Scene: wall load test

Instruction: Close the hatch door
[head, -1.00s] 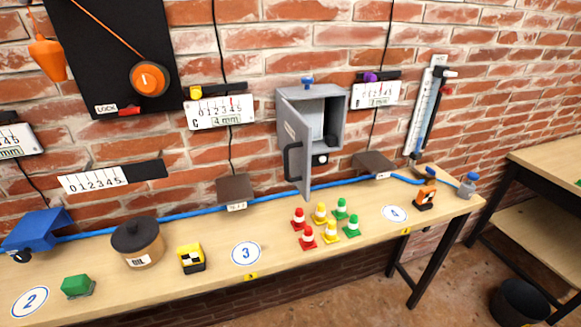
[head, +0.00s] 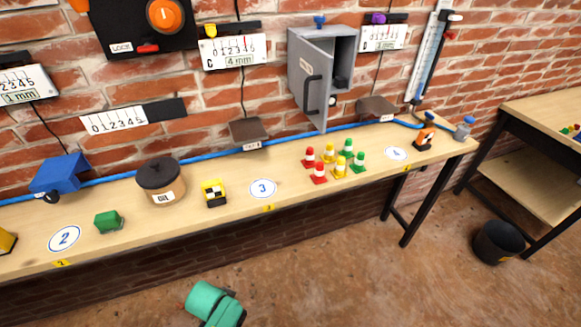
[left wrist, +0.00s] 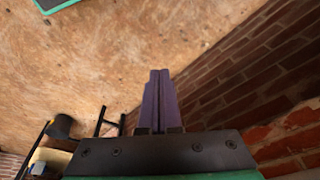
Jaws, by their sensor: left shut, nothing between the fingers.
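The grey hatch box (head: 343,66) is fixed to the brick wall above the bench in the head view. Its door (head: 311,84) stands open, swung out towards me on the left side, with a dark handle (head: 313,93) on its face. The dark inside of the box shows to the right of the door. My left gripper (left wrist: 159,75) shows in the left wrist view with its two purple fingers together and nothing between them, well away from the hatch. My right gripper is not in view.
The bench (head: 215,225) runs below the hatch. Red, yellow and green cones (head: 335,160) stand under the door. A lidded oil pot (head: 161,182) and a yellow-black block (head: 214,193) stand further left. A black bucket (head: 499,243) is on the floor at right.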

